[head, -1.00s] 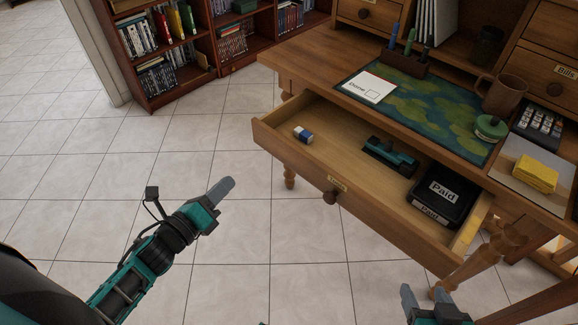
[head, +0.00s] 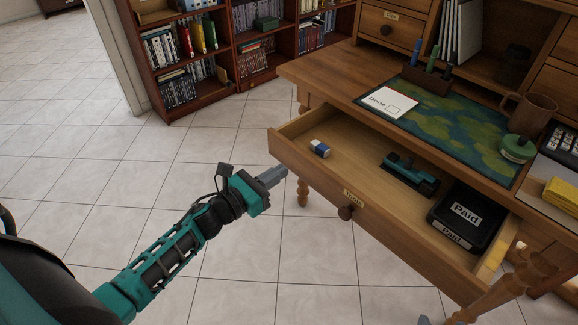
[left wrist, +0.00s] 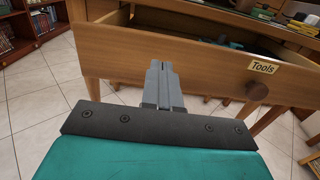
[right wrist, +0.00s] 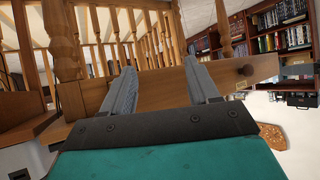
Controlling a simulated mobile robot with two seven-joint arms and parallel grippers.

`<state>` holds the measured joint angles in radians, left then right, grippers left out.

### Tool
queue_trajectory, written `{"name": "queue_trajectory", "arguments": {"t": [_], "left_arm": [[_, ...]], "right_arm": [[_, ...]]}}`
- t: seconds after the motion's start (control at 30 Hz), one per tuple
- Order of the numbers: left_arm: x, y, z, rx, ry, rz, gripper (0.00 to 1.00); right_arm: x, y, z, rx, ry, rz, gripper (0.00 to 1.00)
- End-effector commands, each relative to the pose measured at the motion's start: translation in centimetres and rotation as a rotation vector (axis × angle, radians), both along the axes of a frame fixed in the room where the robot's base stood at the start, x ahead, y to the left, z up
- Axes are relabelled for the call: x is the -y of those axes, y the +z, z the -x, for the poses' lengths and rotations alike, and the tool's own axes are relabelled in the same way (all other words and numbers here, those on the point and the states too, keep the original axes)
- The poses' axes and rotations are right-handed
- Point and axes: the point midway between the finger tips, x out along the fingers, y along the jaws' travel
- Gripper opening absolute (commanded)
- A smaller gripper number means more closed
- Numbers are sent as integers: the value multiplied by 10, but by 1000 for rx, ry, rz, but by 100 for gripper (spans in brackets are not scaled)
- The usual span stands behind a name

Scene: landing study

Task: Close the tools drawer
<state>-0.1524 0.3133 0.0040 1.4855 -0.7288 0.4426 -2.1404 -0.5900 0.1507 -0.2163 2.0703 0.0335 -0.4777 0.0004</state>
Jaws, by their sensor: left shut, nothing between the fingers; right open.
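The tools drawer (head: 318,183) sticks out open from the wooden desk, with a "Tools" label (head: 354,199) and a round knob (head: 346,212) on its front. Inside lie a blue and white eraser (head: 319,148), a teal and black stapler-like tool (head: 409,174) and a black "Paid" box (head: 466,216). My left gripper (head: 284,172) is shut and empty, just in front of the drawer front's left part; in the left wrist view its fingers (left wrist: 162,84) point at the front, left of the label. Contact cannot be told. My right gripper (right wrist: 160,90) is open and empty; in its view the drawer front lies beyond the fingers.
The desk top (head: 318,77) bears a green mat, a note card (head: 388,102), a pen holder, a mug (head: 531,112) and a yellow cloth-like stack (head: 562,193). A turned desk leg (head: 303,190) stands behind my left gripper. Bookshelves stand at the back. The tiled floor on the left is clear.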

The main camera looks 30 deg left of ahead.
Motion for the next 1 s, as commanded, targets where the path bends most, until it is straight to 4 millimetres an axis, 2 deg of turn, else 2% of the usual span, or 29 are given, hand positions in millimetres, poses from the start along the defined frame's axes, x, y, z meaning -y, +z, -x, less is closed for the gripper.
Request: {"name": "queue_trajectory", "arguments": {"t": [0.1,0.23,0.8,1.0], "left_arm": [[7,0,-19,1,0,0,0],[11,0,-31,1,1,1,0],[14,-1,-39,-1,1,2,0],[20,-2,-53,2,0,2,0]], "right_arm": [[0,-3,1,-3,-2,-1,60],[0,-4,1,-4,-3,-2,60],[0,-6,1,-4,-3,0,60],[1,-16,1,-4,-3,0,60]]}}
